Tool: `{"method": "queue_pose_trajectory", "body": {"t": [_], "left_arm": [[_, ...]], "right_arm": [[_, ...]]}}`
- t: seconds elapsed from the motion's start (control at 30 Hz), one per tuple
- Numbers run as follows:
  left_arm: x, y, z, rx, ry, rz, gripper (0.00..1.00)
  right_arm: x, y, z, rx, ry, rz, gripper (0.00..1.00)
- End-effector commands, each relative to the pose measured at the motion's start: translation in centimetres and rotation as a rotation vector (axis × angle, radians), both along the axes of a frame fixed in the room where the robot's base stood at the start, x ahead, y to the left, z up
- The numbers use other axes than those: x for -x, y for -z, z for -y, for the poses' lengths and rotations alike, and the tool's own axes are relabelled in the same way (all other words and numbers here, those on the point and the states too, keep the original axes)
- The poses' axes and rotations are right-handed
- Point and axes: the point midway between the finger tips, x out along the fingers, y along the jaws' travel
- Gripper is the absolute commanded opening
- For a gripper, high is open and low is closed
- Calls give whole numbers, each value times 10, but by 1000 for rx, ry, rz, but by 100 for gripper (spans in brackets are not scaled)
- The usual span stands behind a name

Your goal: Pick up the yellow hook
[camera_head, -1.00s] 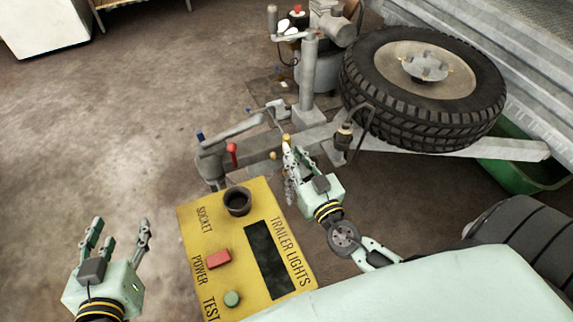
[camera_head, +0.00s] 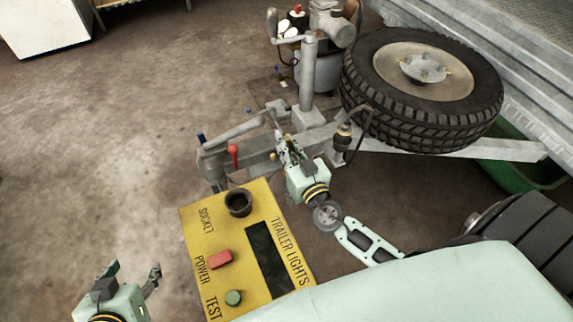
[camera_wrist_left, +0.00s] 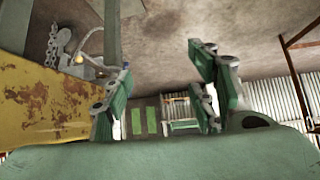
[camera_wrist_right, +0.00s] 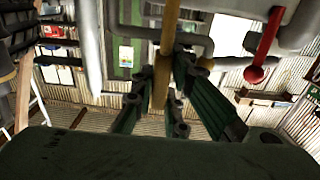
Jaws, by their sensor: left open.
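A yellow-brown bar (camera_wrist_right: 169,30), which looks like part of the yellow hook, runs between the fingers of my right gripper (camera_wrist_right: 172,75) in the right wrist view. Whether the fingers press on it is unclear. In the head view my right gripper (camera_head: 284,148) is at the grey trailer drawbar, and its fingers largely hide the hook. A thin yellow curved piece (camera_wrist_left: 90,38) shows beside a chain (camera_wrist_left: 54,45) in the left wrist view; I cannot tell if it is the same hook. My left gripper (camera_head: 133,277) is open and empty at the lower left, also in its wrist view (camera_wrist_left: 160,75).
A yellow trailer-lights box (camera_head: 200,243) stands between my grippers. A red-knobbed lever (camera_head: 234,155), a grey drawbar (camera_head: 262,146), an upright jack post (camera_head: 308,80) and a spare tyre (camera_head: 420,88) are close to my right gripper. The floor at left is clear.

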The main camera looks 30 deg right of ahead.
Motion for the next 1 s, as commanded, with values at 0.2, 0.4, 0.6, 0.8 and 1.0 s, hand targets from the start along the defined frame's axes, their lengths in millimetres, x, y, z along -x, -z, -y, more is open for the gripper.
{"method": "queue_pose_trajectory", "body": {"t": [0.2,0.4,0.6,0.8,1.0], "left_arm": [[0,0,0,0,0,1,53],[0,0,0,0,0,1,53],[2,1,-1,-2,0,-13,53],[25,14,-8,-27,-9,-129,53],[60,29,-20,-63,-22,-291,53]], "right_arm": [[0,0,0,0,0,0,0],[0,-1,0,0,0,1,0],[0,-4,0,0,1,1,0],[0,-15,0,-2,2,1,0],[0,-32,0,-1,1,1,0]]}}
